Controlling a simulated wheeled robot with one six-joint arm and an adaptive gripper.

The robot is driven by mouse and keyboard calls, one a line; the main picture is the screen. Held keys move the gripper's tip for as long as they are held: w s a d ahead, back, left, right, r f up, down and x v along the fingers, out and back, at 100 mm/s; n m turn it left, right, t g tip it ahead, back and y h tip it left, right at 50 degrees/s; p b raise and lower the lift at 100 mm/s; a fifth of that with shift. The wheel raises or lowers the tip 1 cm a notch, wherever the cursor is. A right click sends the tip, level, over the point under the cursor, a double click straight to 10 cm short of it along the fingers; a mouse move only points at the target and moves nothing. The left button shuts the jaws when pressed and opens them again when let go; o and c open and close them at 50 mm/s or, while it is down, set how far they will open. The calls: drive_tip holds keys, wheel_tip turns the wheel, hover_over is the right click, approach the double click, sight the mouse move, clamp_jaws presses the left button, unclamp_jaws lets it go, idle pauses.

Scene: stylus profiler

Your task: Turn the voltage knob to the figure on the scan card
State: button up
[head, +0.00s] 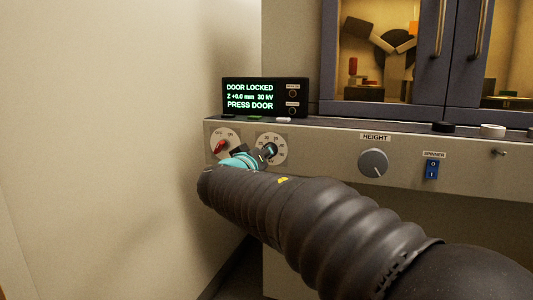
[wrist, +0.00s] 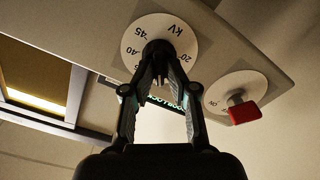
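The voltage knob (head: 270,150) is a dark knob on a white round dial on the panel's left part. In the wrist view the dial (wrist: 135,40) shows "kV", 20, 40 and 45; my fingers hide part of it. My gripper (head: 262,153) is at the knob. In the wrist view its fingers (wrist: 160,62) close in on the dark knob at the dial's middle, seemingly on both sides of it. The knob's pointer is hard to read there. The display (head: 250,96) reads "DOOR LOCKED", "Z +0.0 mm 30 kV", "PRESS DOOR". No scan card is seen.
A red switch (head: 220,146) on its own dial sits just left of the voltage knob; it shows in the wrist view too (wrist: 244,112). To the right are the HEIGHT knob (head: 373,163) and a blue SPINNER switch (head: 432,169). A wall rises close on the left.

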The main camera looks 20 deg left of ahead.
clamp_jaws()
drive_tip(key=m, duration=1)
drive_tip(key=shift+d+r, duration=0.1)
drive_tip(key=shift+r, duration=0.05)
drive_tip(key=shift+o, duration=1.4)
unclamp_jaws()
drive_tip(key=shift+d, duration=0.1)
